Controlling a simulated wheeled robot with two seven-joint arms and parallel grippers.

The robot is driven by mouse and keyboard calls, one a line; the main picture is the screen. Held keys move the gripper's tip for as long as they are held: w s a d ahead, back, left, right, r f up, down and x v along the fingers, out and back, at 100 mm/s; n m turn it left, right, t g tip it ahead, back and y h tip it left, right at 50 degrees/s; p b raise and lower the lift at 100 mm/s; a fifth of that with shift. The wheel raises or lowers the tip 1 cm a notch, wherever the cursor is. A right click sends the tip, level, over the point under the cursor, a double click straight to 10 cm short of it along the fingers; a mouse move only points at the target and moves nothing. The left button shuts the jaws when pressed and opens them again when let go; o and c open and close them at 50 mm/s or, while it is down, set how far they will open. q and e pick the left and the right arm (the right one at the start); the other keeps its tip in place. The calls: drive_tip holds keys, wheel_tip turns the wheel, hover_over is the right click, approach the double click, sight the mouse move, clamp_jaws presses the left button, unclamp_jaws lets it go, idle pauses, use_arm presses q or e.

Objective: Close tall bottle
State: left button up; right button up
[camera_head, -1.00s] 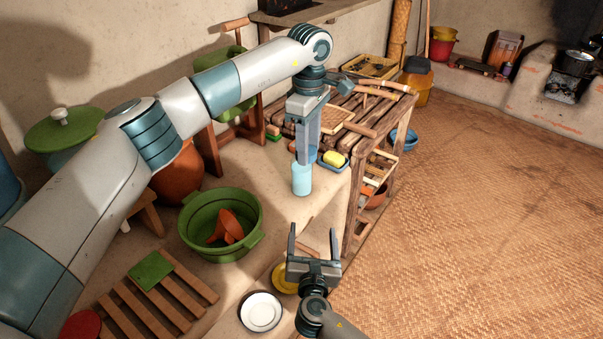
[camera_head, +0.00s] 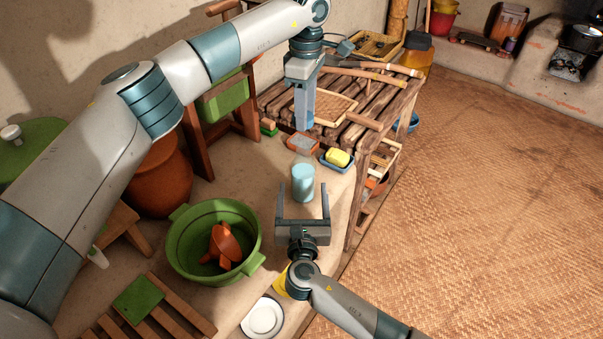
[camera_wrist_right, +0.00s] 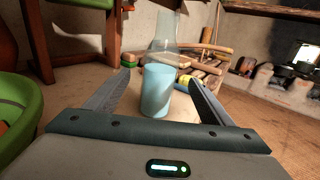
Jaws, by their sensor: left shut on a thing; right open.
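A pale blue cylinder (camera_head: 303,183), which looks like the tall bottle, stands upright on the clay ledge. It also shows in the right wrist view (camera_wrist_right: 157,91), between the two fingers. My left gripper (camera_head: 304,126) points down behind and above the cylinder, apart from it. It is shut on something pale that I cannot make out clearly. A pale, see-through shape (camera_wrist_right: 165,32) shows above and behind the cylinder in the right wrist view. My right gripper (camera_head: 303,190) is open, with a finger on either side of the cylinder. I see no clear contact.
A slatted wooden table (camera_head: 385,100) stands beyond. A white plate (camera_head: 262,318) lies near the front.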

use_arm(q)
drive_tip(key=shift+s+d+r, duration=0.1)
drive_tip(key=shift+s+r, duration=0.15)
drive_tip(key=shift+s, duration=0.1)
use_arm(e)
drive_tip(key=shift+s+r, duration=0.2)
drive_tip(key=shift+s, duration=0.1)
use_arm(q)
drive_tip(key=shift+w+f, duration=0.2)
drive_tip(key=shift+w, duration=0.05)
use_arm(e)
drive_tip(key=shift+w+f, duration=0.15)
drive_tip(key=shift+w, duration=0.35)
use_arm(q)
drive_tip(key=shift+s+r, duration=0.1)
use_arm(e)
drive_tip(key=shift+w, duration=0.7)
drive_tip(key=w, duration=1)
drive_tip(key=c, duration=1.6)
use_arm(q)
drive_tip(key=shift+f, duration=2.5)
drive_tip(key=shift+f, duration=0.1)
drive_tip(key=shift+f, duration=0.8)
